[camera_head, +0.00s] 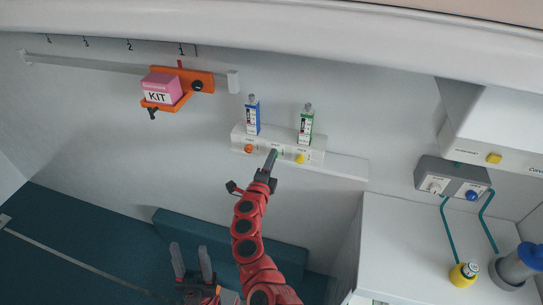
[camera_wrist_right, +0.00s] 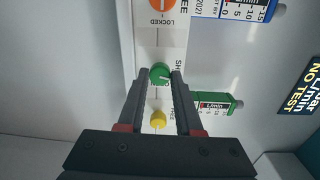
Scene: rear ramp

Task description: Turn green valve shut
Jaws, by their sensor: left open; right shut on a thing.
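The green valve (camera_wrist_right: 160,72) is a small round knob on a white wall panel, between an orange knob and a yellow knob. In the wrist view it sits between the fingertips of my right gripper (camera_wrist_right: 160,80), which is shut on it. In the head view my right gripper (camera_head: 270,163) reaches up to the panel and mostly covers the valve (camera_head: 275,151). My left gripper (camera_head: 192,262) is open and empty, low in the head view, away from the panel.
The white panel (camera_head: 237,135) carries an orange knob (camera_head: 249,149), a yellow knob (camera_head: 300,158), a blue flowmeter (camera_head: 253,117) and a green flowmeter (camera_head: 306,125). An orange bracket (camera_head: 203,81) with a pink kit box (camera_head: 160,86) is at upper left. A grey unit (camera_head: 453,180) is at right.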

